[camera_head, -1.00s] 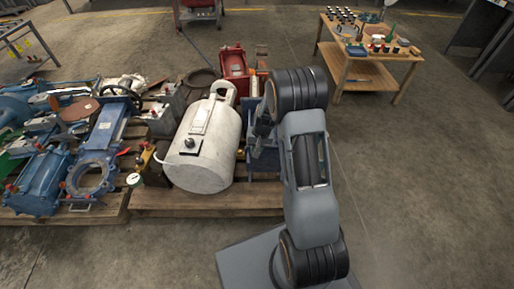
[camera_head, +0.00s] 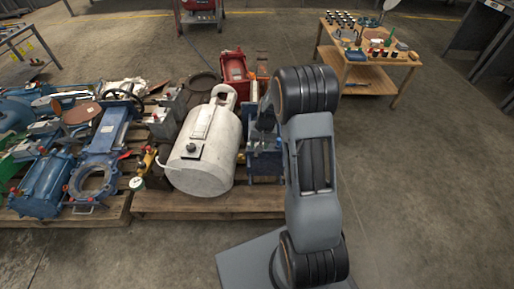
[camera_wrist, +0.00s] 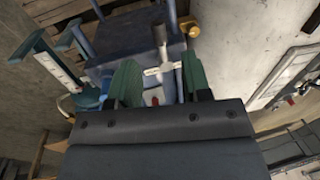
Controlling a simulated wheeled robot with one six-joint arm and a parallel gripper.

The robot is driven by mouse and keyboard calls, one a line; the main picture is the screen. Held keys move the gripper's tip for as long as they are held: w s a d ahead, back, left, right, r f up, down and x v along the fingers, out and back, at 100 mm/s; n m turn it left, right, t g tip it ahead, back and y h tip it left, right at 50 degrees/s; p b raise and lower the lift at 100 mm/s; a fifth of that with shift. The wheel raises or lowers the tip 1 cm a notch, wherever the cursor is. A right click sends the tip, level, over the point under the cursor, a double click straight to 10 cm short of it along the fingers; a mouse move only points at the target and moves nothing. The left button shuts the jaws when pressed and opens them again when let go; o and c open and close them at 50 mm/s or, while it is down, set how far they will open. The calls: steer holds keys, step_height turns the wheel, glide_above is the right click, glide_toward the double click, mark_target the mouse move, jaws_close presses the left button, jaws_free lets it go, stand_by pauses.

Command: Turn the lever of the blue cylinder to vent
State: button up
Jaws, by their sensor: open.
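The blue cylinder (camera_head: 265,163) stands on the pallet right of the white tank, partly hidden by my arm in the head view. Its blue body (camera_wrist: 125,30) fills the upper middle of the wrist view. A lever (camera_wrist: 159,34) with a dark grip and a silver cross-shaped hub shows there. My gripper (camera_wrist: 160,74) is open, its two green fingers on either side of the hub. I cannot tell whether either finger touches it. A small red part shows below the hub, near the palm. In the head view my gripper (camera_head: 264,122) is small and dark above the blue cylinder.
The large white tank (camera_head: 207,150) stands close on the left and also shows at the right of the wrist view (camera_wrist: 240,45). A brass fitting (camera_wrist: 190,28) sits near the lever. Blue valves (camera_head: 92,178) crowd the left pallet.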

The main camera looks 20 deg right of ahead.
step_height(320, 180, up, 8)
steer(key=d+p, duration=0.1)
steer(key=p, duration=0.1)
steer(key=shift+s+d, duration=0.2)
steer(key=shift+s, duration=0.1)
steer(key=shift+r, duration=0.1)
steer(key=s+a+r+n+t+p, duration=0.1)
steer(key=s+a+r+p, duration=0.2)
steer(key=s+r+p, duration=0.3)
steer(key=s+a+r+n+t+h+p, duration=0.1)
steer(key=s+a+r+n+p, duration=0.1)
steer(key=s+r+p, duration=0.5)
steer(key=s+a+r+n+h+p, duration=0.1)
steer(key=s+a+r+p, duration=0.3)
steer(key=r+p, duration=1.2)
step_height(320, 180, up, 15)
steer(key=s, duration=0.3)
steer(key=shift+n+t+p, duration=0.3)
steer(key=shift+t+p, duration=0.05)
steer(key=shift+t, duration=0.05)
steer(key=shift+d, duration=0.1)
